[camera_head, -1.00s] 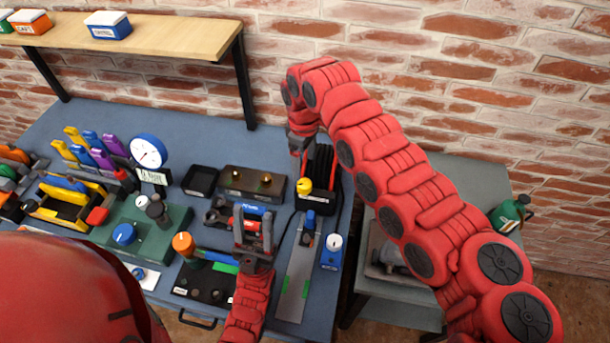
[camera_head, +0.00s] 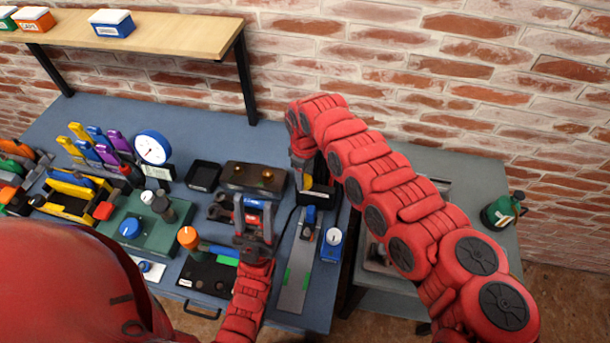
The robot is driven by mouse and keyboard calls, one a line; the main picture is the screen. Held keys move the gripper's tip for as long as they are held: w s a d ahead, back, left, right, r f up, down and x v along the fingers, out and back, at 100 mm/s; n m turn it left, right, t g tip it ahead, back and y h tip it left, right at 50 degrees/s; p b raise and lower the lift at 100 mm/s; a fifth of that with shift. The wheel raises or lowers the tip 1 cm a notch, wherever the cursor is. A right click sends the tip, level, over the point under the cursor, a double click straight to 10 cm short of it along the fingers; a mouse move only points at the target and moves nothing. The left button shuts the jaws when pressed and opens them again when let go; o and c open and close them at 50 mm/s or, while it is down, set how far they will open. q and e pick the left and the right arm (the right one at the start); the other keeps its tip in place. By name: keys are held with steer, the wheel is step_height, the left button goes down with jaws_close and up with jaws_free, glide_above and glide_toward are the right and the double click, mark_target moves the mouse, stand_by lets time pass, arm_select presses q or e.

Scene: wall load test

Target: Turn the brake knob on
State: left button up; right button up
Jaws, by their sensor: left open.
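A yellow knob (camera_head: 308,182) shows only as a sliver on a black unit (camera_head: 318,198) at the right side of the bench; my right gripper and forearm cover the rest. A blue box with a white round knob (camera_head: 332,237) stands just in front of it. The labels are too small to read, so I cannot tell which one is the brake knob. My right gripper (camera_head: 303,170) points down at the black unit, over or beside the yellow knob; its fingers are hidden. My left gripper (camera_head: 253,211) is open above the middle of the bench, near a blue and red tool.
A dark box with two brass knobs (camera_head: 255,177) and a black tray (camera_head: 203,176) lie behind my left gripper. An orange-topped handle (camera_head: 188,237), a green unit with a blue knob (camera_head: 130,228) and a dial gauge (camera_head: 152,148) stand left. A shelf (camera_head: 180,40) overhangs the back left.

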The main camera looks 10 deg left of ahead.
jaws_close()
steer(key=shift+m, duration=0.3)
steer(key=shift+f+m+b, duration=0.15)
steer(key=shift+m+b, duration=0.65)
steer(key=shift+m, duration=0.4)
steer(key=shift+m+b, duration=0.85)
steer(key=shift+m, duration=0.55)
steer(key=o, duration=0.6)
jaws_free()
